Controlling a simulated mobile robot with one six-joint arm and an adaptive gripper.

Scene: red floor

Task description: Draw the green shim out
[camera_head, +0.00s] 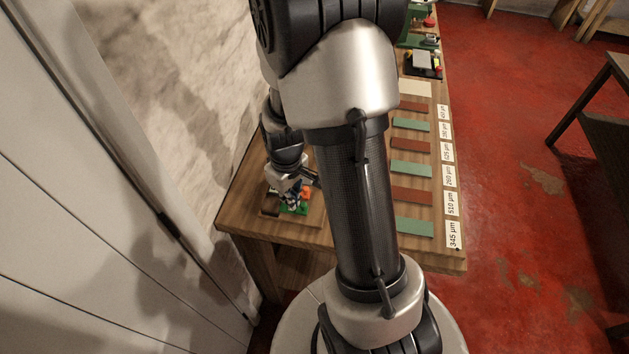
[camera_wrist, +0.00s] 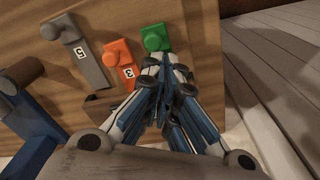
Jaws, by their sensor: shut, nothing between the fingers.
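The green shim (camera_wrist: 156,38) shows in the wrist view as a small green tab with a rounded knob, at the top middle. Its lower part is hidden behind my fingers. My gripper (camera_wrist: 165,66) is shut and empty, its fingertips just below the green tab in the picture; I cannot tell if they touch it. In the head view my gripper (camera_head: 291,194) is low over the left end of the table, with a bit of the green shim (camera_head: 300,210) showing beside it.
An orange tab marked 3 (camera_wrist: 118,52) and a grey tab marked 5 (camera_wrist: 82,52) lie left of the green one. The wooden table (camera_head: 275,229) carries red and green strips, such as a green strip (camera_head: 413,227), beside labels (camera_head: 453,234). A wall stands close at left.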

